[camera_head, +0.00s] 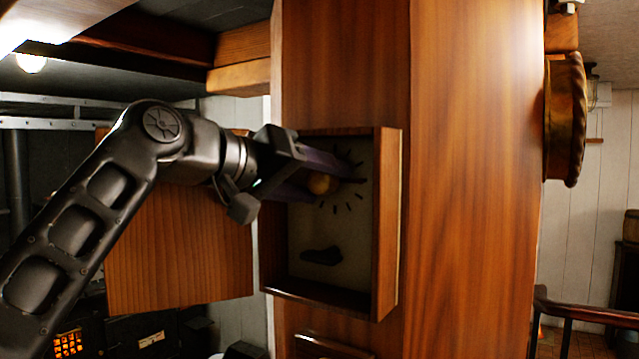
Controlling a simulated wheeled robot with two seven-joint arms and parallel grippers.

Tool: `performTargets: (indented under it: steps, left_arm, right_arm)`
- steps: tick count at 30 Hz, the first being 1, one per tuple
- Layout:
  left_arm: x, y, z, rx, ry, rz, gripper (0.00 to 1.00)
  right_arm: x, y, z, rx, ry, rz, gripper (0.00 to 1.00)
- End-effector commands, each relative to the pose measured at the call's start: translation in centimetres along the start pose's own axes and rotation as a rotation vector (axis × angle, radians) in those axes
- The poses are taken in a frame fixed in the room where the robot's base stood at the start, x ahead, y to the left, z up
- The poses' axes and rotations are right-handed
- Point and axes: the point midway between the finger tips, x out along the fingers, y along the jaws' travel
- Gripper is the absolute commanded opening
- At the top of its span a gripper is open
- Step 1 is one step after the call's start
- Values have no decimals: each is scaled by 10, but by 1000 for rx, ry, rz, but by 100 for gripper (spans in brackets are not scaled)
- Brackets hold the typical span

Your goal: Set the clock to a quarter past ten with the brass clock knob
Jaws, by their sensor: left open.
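The clock (345,230) is a pale dial with dark hour marks, set in a shallow wooden case fixed to a wooden column. The round brass clock knob (319,184) shows near the middle of the ring of marks. My left gripper (326,179) reaches in from the left, its jaws open, one purplish finger above the knob and one below. I cannot tell whether either finger touches it. A dark hand points right from the knob. The fingers hide the left part of the dial, so the time cannot be read fully. My right gripper is not in view.
A dark flat shape (322,256) shows low inside the case. A wooden panel (180,250) stands left of the case, behind my left arm. The case's raised rim borders the dial. A brass round object (567,120) is on the column's right side.

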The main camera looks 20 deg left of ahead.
Motion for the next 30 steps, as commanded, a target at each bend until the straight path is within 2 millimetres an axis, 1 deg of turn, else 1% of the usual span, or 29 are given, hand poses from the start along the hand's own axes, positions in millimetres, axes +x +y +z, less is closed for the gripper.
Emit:
performTargets:
  steps: [5,9,13,17,26,28,30]
  left_arm:
    - [-24,0,1,1,4,1,58]
    - [-48,-1,1,1,3,0,58]
    - [-65,0,1,0,2,0,58]
    - [-73,0,1,0,0,0,58]
    - [-73,0,1,0,0,0,59]
    - [-73,-2,4,1,2,1,59]
    - [-83,-1,7,8,19,5,59]
  right_arm:
    - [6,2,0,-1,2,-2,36]
    - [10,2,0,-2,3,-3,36]
    - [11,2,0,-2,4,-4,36]
    - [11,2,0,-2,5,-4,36]
    - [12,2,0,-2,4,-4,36]
    - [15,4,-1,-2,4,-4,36]
    - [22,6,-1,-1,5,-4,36]
